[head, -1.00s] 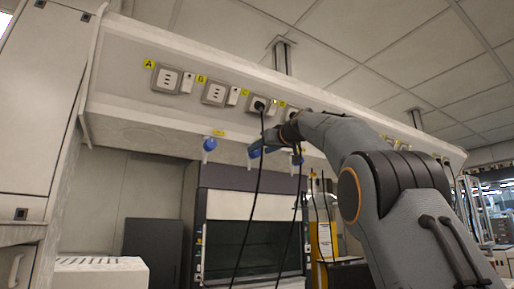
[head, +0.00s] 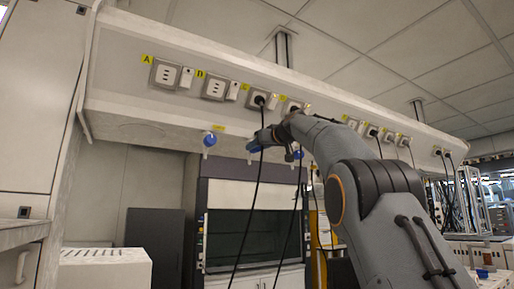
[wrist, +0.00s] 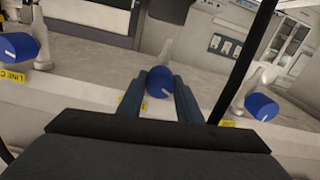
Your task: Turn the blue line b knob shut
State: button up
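Three blue knobs hang under the shelf's front edge in the head view. The middle one, the line b knob (head: 253,146), is partly covered by my gripper (head: 265,137). In the wrist view the line b knob (wrist: 159,82) sits between the two fingers of my gripper (wrist: 160,88), close to both. Its sides are partly hidden by them, and a white mark shows on its face. The fingers look open around it; contact is not clear. The line c knob (wrist: 18,47) is to the left, beside its yellow label (wrist: 12,76). Another blue knob (wrist: 262,106) is to the right.
The left knob (head: 209,140) and right knob (head: 297,153) flank the middle one. Black cables hang from a socket (head: 261,99) and its neighbour, passing close to my gripper. A dark cable (wrist: 246,55) also crosses the wrist view. A fume hood (head: 255,240) stands below.

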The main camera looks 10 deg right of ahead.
jog(key=shift+m, duration=0.4)
jog(key=shift+c, duration=0.2)
jog(key=m+p, duration=0.1)
jog(key=m, duration=0.3)
jog(key=shift+r+m, duration=0.1)
jog(key=shift+m, duration=0.3)
jog(key=m+p, duration=0.2)
jog(key=m, duration=0.4)
jog(key=shift+d+m, duration=0.1)
jog(key=shift+m, duration=0.2)
jog(key=o, duration=1)
jog(key=shift+o, duration=0.2)
jog(key=shift+s, duration=0.1)
jog(key=b+v, duration=0.5)
jog(key=v, duration=0.2)
jog(key=shift+s+d, duration=0.15)
jog(key=shift+s, duration=0.1)
